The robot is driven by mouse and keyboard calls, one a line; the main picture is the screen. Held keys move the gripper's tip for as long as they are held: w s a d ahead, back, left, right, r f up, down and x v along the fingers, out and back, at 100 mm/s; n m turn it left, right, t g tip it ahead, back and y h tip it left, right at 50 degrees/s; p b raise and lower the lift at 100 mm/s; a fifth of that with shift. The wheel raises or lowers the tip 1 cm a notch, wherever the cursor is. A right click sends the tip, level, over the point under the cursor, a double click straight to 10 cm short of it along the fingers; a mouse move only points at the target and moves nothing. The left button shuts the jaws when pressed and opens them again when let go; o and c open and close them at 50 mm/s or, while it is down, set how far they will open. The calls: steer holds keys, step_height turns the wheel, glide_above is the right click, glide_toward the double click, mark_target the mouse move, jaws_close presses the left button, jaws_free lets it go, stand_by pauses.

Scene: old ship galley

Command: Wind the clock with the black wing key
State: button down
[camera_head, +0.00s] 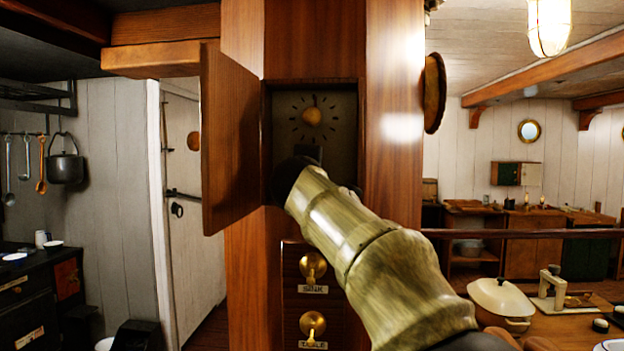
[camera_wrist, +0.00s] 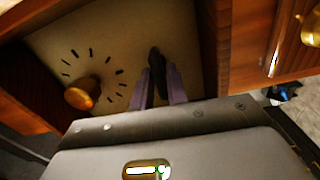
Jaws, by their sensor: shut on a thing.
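The clock (camera_head: 338,140) is a dark panel with a ring of tick marks and a round brass knob, set in a wooden case with its door (camera_head: 230,140) swung open to the left. In the wrist view the clock face (camera_wrist: 120,45) and brass knob (camera_wrist: 82,93) show at left. My gripper (camera_wrist: 158,88) is shut on the black wing key (camera_wrist: 155,62), which stands between its two pale fingers and points toward the panel. Whether the key's tip is inside a hole cannot be told.
Below the case are two brass switches labelled SINK (camera_head: 313,267) and TABLE (camera_head: 313,324). The case side walls and open door stand close around my gripper. A table at right holds a white lidded pot (camera_head: 500,297).

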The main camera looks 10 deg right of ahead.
steer(key=shift+f, duration=0.2)
steer(key=shift+f+m+b, duration=0.25)
steer(key=shift+m+b, duration=0.75)
steer(key=shift+b, duration=0.15)
steer(key=m+b, duration=0.3)
steer(key=m, duration=0.1)
steer(key=shift+w+m, duration=0.1)
steer(key=shift+m, duration=0.2)
steer(key=shift+r+m+b, duration=0.2)
steer(key=shift+m+b, duration=0.1)
steer(key=shift+b, duration=0.15)
steer(key=c, duration=1.5)
jaws_free()
steer(key=shift+r, duration=0.15)
steer(key=shift+s, duration=0.2)
